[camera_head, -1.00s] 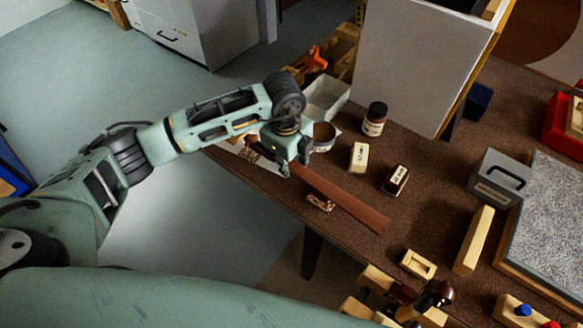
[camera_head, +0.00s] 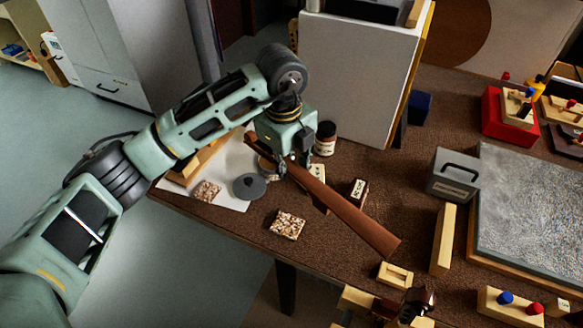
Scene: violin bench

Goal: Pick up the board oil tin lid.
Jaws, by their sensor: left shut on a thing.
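A dark grey round lid (camera_head: 250,187) with a small knob lies flat near the bench's left edge, partly over a white sheet. A round tin (camera_head: 265,168) behind it is mostly hidden by my gripper; I cannot tell what it holds. My left gripper (camera_head: 289,172) is shut on a long brown wooden board (camera_head: 345,213), to the right of the lid and apart from it. The board slants from upper left to lower right and seems held above the bench, covering part of a pale block.
Two speckled cloth patches (camera_head: 288,225) lie near the front left edge. A handled grey box (camera_head: 453,175) is at right.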

